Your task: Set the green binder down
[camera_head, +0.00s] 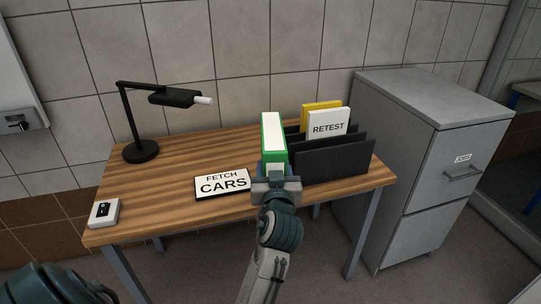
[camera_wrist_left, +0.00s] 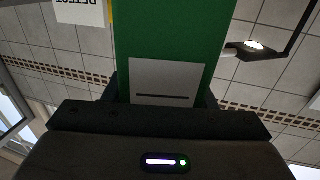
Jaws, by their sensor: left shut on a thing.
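The green binder (camera_head: 270,135) is upright, with a white face toward the head camera, over the right half of the desk (camera_head: 170,205). My left gripper (camera_head: 276,182) is shut on its lower near end. The binder also fills the middle of the left wrist view (camera_wrist_left: 172,35), with a white label between the fingers (camera_wrist_left: 160,100). The binder stands just left of the black file sorter (camera_head: 335,158). The gripper hides its lower end, so I cannot tell whether it touches the desk. My right gripper is not in view.
The sorter holds a yellow folder (camera_head: 318,106) and a white RETEST card (camera_head: 328,125). A black lamp (camera_head: 141,150) and a small white box (camera_head: 104,213) are farther left. A grey cabinet (camera_head: 425,140) stands right.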

